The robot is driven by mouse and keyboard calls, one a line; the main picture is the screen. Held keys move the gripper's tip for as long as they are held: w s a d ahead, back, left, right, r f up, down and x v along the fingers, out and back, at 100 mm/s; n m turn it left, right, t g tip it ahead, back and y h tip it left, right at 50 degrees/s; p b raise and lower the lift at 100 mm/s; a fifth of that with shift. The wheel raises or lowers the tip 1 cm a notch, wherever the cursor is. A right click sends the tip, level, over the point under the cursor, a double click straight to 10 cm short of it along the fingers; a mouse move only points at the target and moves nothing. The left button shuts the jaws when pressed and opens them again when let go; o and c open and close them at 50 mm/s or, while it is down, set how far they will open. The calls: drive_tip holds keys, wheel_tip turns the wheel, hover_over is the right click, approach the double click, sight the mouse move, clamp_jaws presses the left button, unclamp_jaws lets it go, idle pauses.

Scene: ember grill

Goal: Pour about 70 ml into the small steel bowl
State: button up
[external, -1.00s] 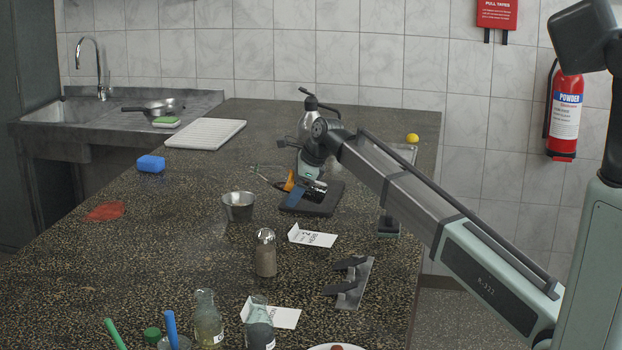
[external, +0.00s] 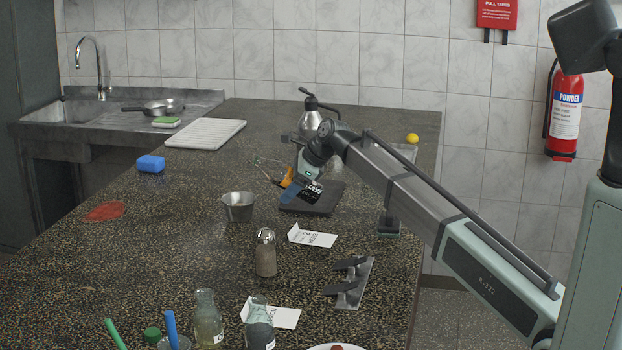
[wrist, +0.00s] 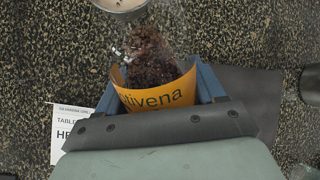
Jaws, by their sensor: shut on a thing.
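My gripper (external: 302,185) is shut on an orange container (wrist: 158,97) with dark lettering ending in "tivena". In the wrist view its blue fingers (wrist: 160,90) flank the container. Dark brown, crumbly contents (wrist: 150,60) show at its mouth and bulge past the rim, with the mouth facing the bowl side. The small steel bowl (external: 238,207) stands on the counter to the left of my gripper, apart from it. It also shows cut off at the top of the wrist view (wrist: 122,6), with a few dark specks inside. Whether anything is falling I cannot tell.
A dark flat board (external: 312,204) lies beneath my gripper. A table card (external: 312,237), a shaker (external: 266,254) and a metal rack (external: 352,283) stand nearer. The counter left of the bowl is mostly clear.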

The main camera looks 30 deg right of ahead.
sight(272, 177)
drive_tip(key=a+y, duration=0.1)
drive_tip(key=w+a+r+t+y, duration=0.1)
drive_tip(key=y, duration=0.1)
drive_tip(key=shift+a+r+m+t, duration=0.2)
drive_tip(key=shift+r+m+t, duration=0.05)
drive_tip(key=shift+m+t, duration=0.05)
drive_tip(key=shift+w+a+r+m+t+y+b, duration=0.15)
drive_tip(key=shift+t+y+b, duration=0.1)
drive_tip(key=shift+y, duration=0.25)
drive_tip(key=shift+s+r+m+t+y+b, duration=0.1)
drive_tip(key=shift+t+y, duration=0.1)
drive_tip(key=shift+y, duration=0.3)
drive_tip(key=shift+w+a+r+m+t+y+b, duration=0.15)
drive_tip(key=shift+t+y+b, duration=0.1)
drive_tip(key=shift+y, duration=0.25)
drive_tip(key=shift+w+a+r+m+t+y+b, duration=0.15)
drive_tip(key=shift+a+t+y+b, duration=0.1)
drive_tip(key=shift+t+y, duration=0.4)
drive_tip(key=shift+a+m+t+y+b, duration=0.2)
drive_tip(key=shift+t+y, duration=0.25)
drive_tip(key=shift+y, duration=0.4)
drive_tip(key=shift+a, duration=0.15)
